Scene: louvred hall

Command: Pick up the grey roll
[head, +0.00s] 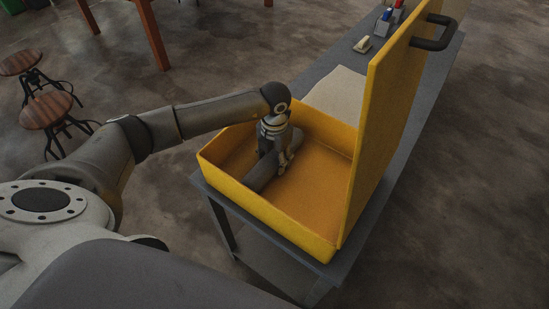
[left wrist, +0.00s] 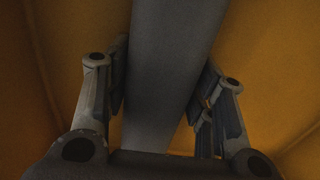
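The grey roll (head: 262,172) lies on the floor of the open yellow box, towards its left side. My left gripper (head: 285,165) points down into the box, its fingers at the roll. In the left wrist view the roll (left wrist: 165,75) runs between the two fingers of my left gripper (left wrist: 165,95), one on each side. Both pads look very close to its sides; whether they press on it I cannot tell. The roll's far end runs out of the wrist picture. My right gripper is not in view.
The yellow box (head: 280,222) stands on a grey bench (head: 328,270); its lid (head: 372,135) stands upright on the right, with a black handle (head: 432,35). A pale sheet (head: 337,93) and small items lie beyond. Wooden stools (head: 46,110) stand on the floor at left.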

